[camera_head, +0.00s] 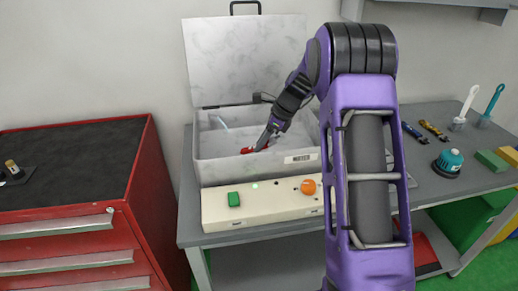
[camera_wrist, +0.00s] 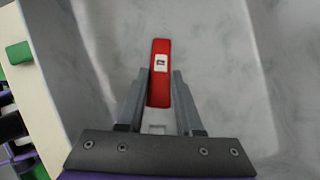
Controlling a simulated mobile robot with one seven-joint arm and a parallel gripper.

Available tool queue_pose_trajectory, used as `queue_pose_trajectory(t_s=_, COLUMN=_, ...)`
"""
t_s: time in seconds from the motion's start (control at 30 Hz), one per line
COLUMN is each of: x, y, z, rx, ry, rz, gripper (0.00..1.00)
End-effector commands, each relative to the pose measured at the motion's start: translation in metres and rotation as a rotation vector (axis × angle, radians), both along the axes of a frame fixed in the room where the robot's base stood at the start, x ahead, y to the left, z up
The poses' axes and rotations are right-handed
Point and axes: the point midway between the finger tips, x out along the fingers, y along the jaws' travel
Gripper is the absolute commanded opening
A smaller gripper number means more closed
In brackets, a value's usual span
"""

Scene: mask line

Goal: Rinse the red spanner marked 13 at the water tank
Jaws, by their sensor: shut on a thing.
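The water tank (camera_head: 222,170) is a pale, marbled open box labelled WATER on its front, with its lid (camera_head: 245,58) raised at the back. My gripper (camera_head: 266,140) reaches down into the tank from the right. It is shut on the red spanner (camera_head: 250,149). In the wrist view the red spanner (camera_wrist: 160,92) lies lengthwise between the two grey fingers of my gripper (camera_wrist: 161,76), and its far end sticks out past them. It carries a white tag with a dark mark too small to read. Grey tank walls surround it. I cannot tell whether it touches water.
A cream control box (camera_head: 270,211) with a green button (camera_head: 234,199) and an orange knob (camera_head: 308,187) stands before the tank. A red drawer cabinet (camera_head: 75,200) is at left. Spanners, a teal-topped item (camera_head: 449,161), brushes and sponges lie on the bench at right.

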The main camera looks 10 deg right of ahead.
Motion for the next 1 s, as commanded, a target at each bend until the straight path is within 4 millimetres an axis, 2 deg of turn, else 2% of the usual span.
queue_pose_trajectory(t_s=0.17, x=0.0, y=0.0, z=0.007, rx=-0.001, ry=-0.001, rz=0.0, gripper=0.0)
queue_pose_trajectory(t_s=1.0, x=0.001, y=0.0, z=0.073, rx=0.0, ry=-0.003, rz=0.001, gripper=0.0)
